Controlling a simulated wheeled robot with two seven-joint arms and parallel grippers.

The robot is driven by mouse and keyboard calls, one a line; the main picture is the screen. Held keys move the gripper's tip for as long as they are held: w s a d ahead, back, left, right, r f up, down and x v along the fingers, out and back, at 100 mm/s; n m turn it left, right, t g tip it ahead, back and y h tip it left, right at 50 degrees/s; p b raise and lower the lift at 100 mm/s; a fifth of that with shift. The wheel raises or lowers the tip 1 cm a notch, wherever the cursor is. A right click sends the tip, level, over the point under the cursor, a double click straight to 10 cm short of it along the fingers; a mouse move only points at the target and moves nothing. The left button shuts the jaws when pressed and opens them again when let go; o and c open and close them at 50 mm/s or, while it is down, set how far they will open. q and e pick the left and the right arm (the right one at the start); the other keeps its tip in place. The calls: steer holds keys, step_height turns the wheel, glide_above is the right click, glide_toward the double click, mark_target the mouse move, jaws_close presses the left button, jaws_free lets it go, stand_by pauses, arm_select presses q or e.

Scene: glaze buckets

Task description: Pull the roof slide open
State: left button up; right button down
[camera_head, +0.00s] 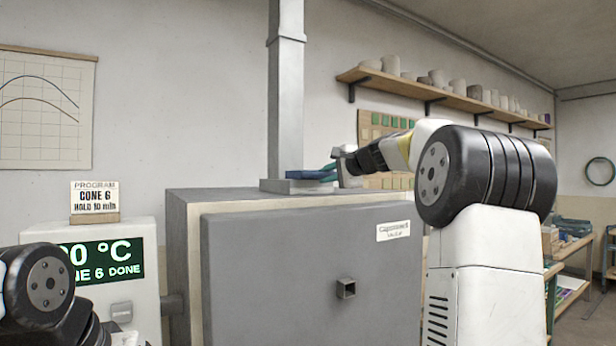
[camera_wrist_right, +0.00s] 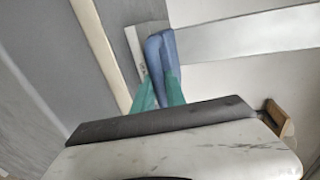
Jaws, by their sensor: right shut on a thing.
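The kiln (camera_head: 310,270) is a large grey box. A square metal flue (camera_head: 286,110) rises from a flat plate at its top, where the roof slide (camera_head: 291,186) sits. My right gripper (camera_head: 312,174), with teal and blue fingers, reaches in from the right at the foot of the flue. In the wrist view the fingers (camera_wrist_right: 160,45) come together at the grey plate (camera_wrist_right: 135,45). They are shut on the slide's edge or tab; the held part is mostly hidden by the fingers. My left gripper is out of view; only part of its arm shows at lower left.
A white controller box (camera_head: 105,275) with a green display stands left of the kiln, with a sign (camera_head: 94,198) on it. A wall shelf (camera_head: 440,95) of pots is behind my right arm. A square knob (camera_head: 346,288) juts from the kiln front.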

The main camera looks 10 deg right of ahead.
steer(key=shift+f+v, duration=0.25)
steer(key=shift+v, duration=1)
steer(key=c, duration=1.4)
jaws_free()
steer(key=shift+o, duration=0.2)
steer(key=shift+s, duration=0.1)
steer(key=v, duration=0.7)
steer(key=shift+s, duration=0.3)
steer(key=shift+d, duration=0.1)
